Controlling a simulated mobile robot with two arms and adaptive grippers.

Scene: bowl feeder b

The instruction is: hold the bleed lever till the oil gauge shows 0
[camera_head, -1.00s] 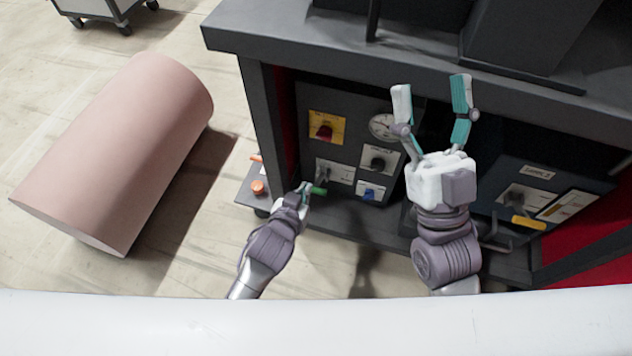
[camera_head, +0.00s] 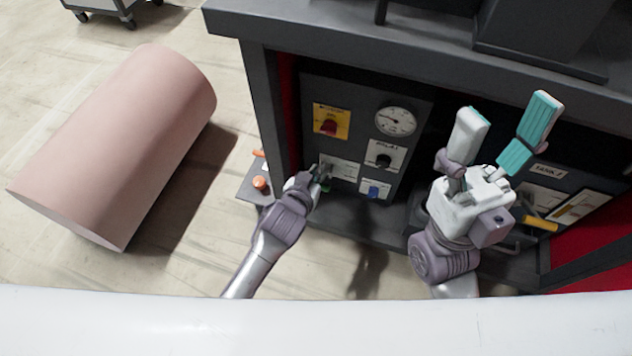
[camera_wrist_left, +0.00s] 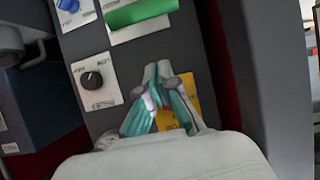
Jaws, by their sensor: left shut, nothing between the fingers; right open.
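The oil gauge (camera_head: 396,121), a round white dial, sits at the upper right of the grey control panel. Its needle is too small to read. The green lever handle (camera_head: 326,188) is low on the panel's left, mostly hidden by my left gripper (camera_head: 321,170). In the left wrist view the handle (camera_wrist_left: 142,12) lies at the top edge, beyond my closed fingertips (camera_wrist_left: 158,72). Those fingers are shut and empty; I cannot tell whether they touch the lever. My right gripper (camera_head: 503,135) is open and empty, in front of the machine right of the gauge.
The panel also has a red knob on a yellow plate (camera_head: 331,121), a black selector knob (camera_head: 384,160) and a blue knob (camera_head: 374,192). A yellow handle (camera_head: 540,223) is at the right. A large pink cylinder (camera_head: 120,140) lies on the floor at left.

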